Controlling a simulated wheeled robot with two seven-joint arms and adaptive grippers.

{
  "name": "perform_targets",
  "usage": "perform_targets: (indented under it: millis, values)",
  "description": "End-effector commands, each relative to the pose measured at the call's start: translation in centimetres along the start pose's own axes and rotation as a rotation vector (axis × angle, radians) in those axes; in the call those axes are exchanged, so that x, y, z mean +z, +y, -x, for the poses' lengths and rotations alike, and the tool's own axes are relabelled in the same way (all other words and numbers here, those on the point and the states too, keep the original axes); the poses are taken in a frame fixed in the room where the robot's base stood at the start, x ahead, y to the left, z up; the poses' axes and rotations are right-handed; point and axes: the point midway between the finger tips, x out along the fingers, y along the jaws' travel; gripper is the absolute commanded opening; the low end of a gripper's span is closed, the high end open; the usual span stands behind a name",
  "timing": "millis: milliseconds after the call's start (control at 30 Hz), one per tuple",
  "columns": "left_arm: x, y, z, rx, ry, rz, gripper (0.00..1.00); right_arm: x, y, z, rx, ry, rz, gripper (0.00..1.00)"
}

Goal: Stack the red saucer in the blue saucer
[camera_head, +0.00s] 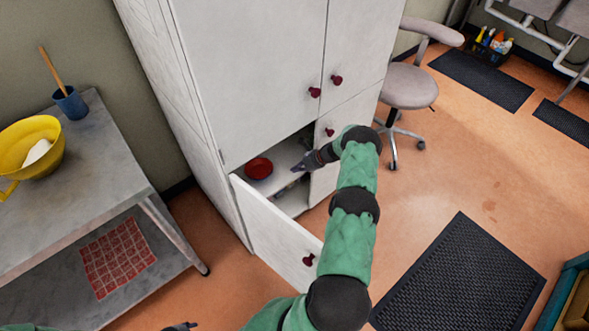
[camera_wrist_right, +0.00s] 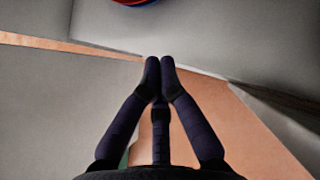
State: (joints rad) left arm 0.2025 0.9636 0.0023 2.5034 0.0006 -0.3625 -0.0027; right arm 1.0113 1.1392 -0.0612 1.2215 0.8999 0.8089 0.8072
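The red saucer (camera_head: 258,168) lies on the shelf inside the open lower cabinet. In the right wrist view the red saucer (camera_wrist_right: 128,1) is cut off at the top edge, with a blue rim, the blue saucer (camera_wrist_right: 148,3), showing directly against it. The red one appears to sit in or on the blue one; how well it is seated cannot be seen. My right gripper (camera_head: 299,168) is at the cabinet opening, to the right of the saucers and apart from them. Its fingertips (camera_wrist_right: 160,62) are together with nothing between them. Only a dark bit of my left gripper (camera_head: 180,327) shows at the bottom edge.
The cabinet door (camera_head: 270,225) stands open below my right arm. More items lie dimly on a lower level inside. A table (camera_head: 110,165) at left holds a yellow bowl (camera_head: 50,130) and a blue cup (camera_head: 70,103). A chair (camera_head: 408,88) stands right of the cabinet.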

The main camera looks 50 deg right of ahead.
Motion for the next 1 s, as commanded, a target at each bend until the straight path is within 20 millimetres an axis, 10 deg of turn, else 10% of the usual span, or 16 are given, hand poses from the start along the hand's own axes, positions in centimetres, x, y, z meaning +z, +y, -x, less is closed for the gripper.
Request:
perform_targets:
  millis: [367, 1000]
  values:
    - [-0.1, -1.1, -3.0, 0.000, 0.000, 0.000, 0.40, -0.2, 0.1, -7.4, 0.002, 0.000, 0.003, 0.00]
    - [-0.1, -1.4, -4.1, 0.000, 0.000, 0.000, 0.40, 2.8, 0.1, -9.6, 0.000, 0.001, 0.002, 0.00]
